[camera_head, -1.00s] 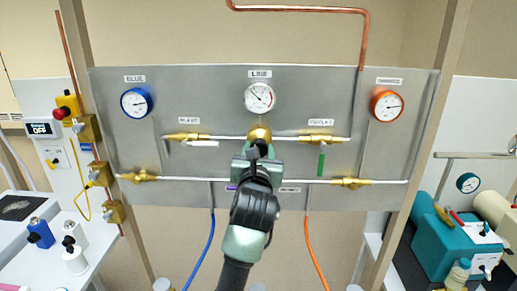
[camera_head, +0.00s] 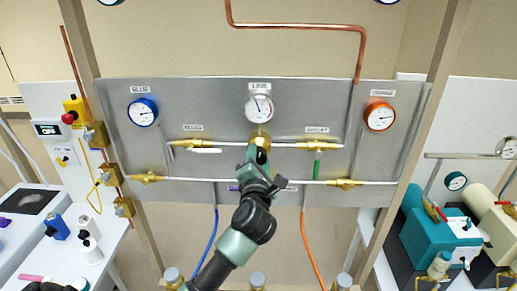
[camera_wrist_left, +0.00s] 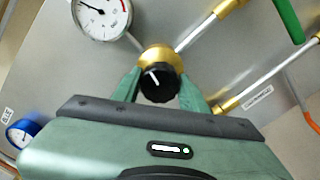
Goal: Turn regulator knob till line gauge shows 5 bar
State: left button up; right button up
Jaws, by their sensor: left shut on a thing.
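The line gauge (camera_head: 259,108) is the white dial at the top middle of the grey panel. Its needle points up and slightly left; its numbers are too small to read. The gauge also shows at the top left of the wrist view (camera_wrist_left: 102,14). Below it is the brass regulator (camera_wrist_left: 158,57) with a black knob (camera_wrist_left: 160,83) bearing a white mark. My left gripper (camera_head: 257,158) is shut on the knob, its green fingers on either side in the wrist view. In the head view the gripper and arm hide most of the knob.
A blue-rimmed gauge (camera_head: 143,112) and an orange-rimmed gauge (camera_head: 380,118) flank the line gauge. Brass valves and pipes cross the panel, with a green-handled valve (camera_head: 317,162) at right. A blue hose (camera_head: 209,240) and an orange hose (camera_head: 309,245) hang below.

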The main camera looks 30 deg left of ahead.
pick_arm(q)
jog(key=shift+m+p, duration=0.3)
jog(key=shift+m, duration=0.5)
jog(key=o, duration=1.4)
jog(key=shift+c, duration=0.2)
jog(key=b+v, duration=0.2)
jog(key=v, duration=0.5)
jog(key=shift+s+d+b, duration=0.25)
jog(key=shift+s+b, duration=0.05)
